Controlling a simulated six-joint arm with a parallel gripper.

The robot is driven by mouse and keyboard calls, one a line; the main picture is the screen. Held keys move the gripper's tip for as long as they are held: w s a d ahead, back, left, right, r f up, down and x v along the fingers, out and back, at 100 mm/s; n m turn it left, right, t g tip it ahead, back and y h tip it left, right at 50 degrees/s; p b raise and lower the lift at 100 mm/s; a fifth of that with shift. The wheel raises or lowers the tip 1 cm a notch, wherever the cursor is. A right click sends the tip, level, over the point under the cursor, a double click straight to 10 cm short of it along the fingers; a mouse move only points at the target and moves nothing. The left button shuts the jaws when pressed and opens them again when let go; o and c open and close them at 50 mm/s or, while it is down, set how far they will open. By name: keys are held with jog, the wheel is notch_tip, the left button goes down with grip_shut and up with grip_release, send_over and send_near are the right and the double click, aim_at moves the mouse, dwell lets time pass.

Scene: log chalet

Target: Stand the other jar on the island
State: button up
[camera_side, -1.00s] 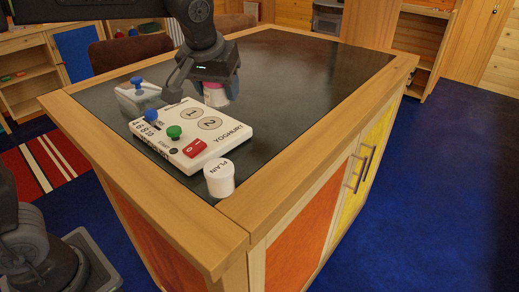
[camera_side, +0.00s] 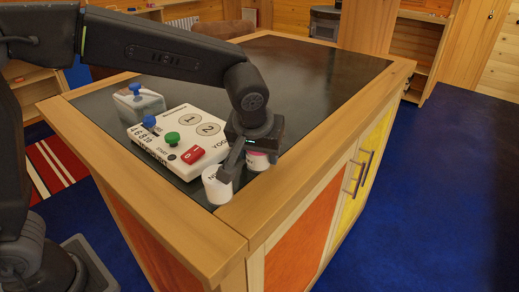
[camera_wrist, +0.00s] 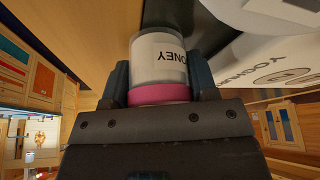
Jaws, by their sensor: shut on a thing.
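My gripper (camera_side: 250,163) is shut on a jar (camera_side: 258,162) with a pink lid, and holds it near the right front edge of the island (camera_side: 330,135). In the wrist view the jar (camera_wrist: 158,58) sits between both fingers, the lid nearest the palm; its label reads "ONEY", the rest hidden. I cannot tell whether its base touches the top. A white jar (camera_side: 214,190) stands upright at the island's near corner, just left of the held jar. One finger partly covers it in the side view.
A white yoghurt maker (camera_side: 180,138) with green and blue knobs and a red switch lies left of my gripper. A small box with a blue knob (camera_side: 138,100) stands behind it. The dark top (camera_side: 320,75) is clear toward the back.

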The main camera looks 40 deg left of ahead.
jog(key=o, duration=1)
jog(key=shift+f, duration=0.1)
jog(key=v, duration=1.2)
jog(key=s+a+f+m, duration=0.1)
jog(key=s+a+f, duration=0.1)
jog(key=s+a, duration=0.3)
jog(key=s+a+f+m+t+h, duration=0.1)
jog(key=s+a+f, duration=0.1)
jog(key=s+a, duration=0.2)
jog(key=s+a+f+m, duration=0.2)
jog(key=s+a, duration=0.3)
jog(key=s, duration=0.2)
jog(key=shift+s+a+f+t+h, duration=0.2)
jog(key=shift+s+a+t+h, duration=0.1)
jog(key=shift+h, duration=0.1)
jog(key=shift+s+f, duration=0.3)
jog(key=shift+f, duration=0.05)
